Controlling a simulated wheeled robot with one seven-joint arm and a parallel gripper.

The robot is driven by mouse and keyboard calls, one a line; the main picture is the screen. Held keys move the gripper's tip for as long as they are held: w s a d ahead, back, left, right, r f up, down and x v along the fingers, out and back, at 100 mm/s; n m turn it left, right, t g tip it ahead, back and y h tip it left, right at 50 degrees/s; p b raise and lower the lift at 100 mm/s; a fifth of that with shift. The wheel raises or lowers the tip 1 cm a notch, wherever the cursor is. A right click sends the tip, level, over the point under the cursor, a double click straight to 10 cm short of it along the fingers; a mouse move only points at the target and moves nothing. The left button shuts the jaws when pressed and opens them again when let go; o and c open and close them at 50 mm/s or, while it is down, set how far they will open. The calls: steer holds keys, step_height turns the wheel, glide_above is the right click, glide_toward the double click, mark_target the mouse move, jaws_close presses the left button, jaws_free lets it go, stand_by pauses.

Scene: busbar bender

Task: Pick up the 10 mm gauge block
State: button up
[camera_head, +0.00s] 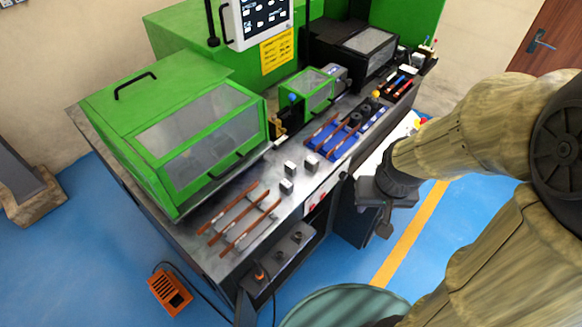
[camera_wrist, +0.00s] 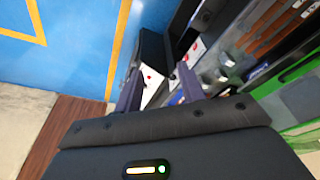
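Three small grey metal blocks stand close together on the bench top in the head view: one at the back right (camera_head: 311,163), one in the middle (camera_head: 290,168) and one at the front (camera_head: 286,187). They look alike, and I cannot read any size, so I cannot tell which is the 10 mm gauge block. My gripper (camera_head: 376,200) is off the bench's front edge, to the right of the blocks and apart from them. In the wrist view my gripper's two dark fingers (camera_wrist: 159,88) are spread, with nothing held between them.
Copper bars on supports (camera_head: 238,220) lie left of the blocks. A blue rack with bars (camera_head: 340,136) lies to the right. A green guarded machine (camera_head: 190,120) stands behind. An orange pedal (camera_head: 169,290) is on the floor. A grey-green round top (camera_head: 345,306) is at the bottom.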

steer(key=shift+o, duration=0.2)
steer(key=shift+f, duration=0.1)
steer(key=w+d+f+n+t+y+b, duration=0.2)
steer(key=w+f+n+t+b, duration=0.4)
steer(key=w+f, duration=0.75)
steer(key=w+a+f+n+t+y+b, duration=0.1)
steer(key=w+a+f+n+y+b, duration=0.2)
steer(key=a+f+y+b, duration=0.4)
steer(key=shift+n+y, duration=0.8)
steer(key=shift+y, duration=1.2)
steer(key=shift+w+a, duration=0.1)
steer(key=shift+a, duration=0.05)
glide_toward(295, 171)
steer(key=x, duration=0.5)
steer(key=shift+a, duration=0.15)
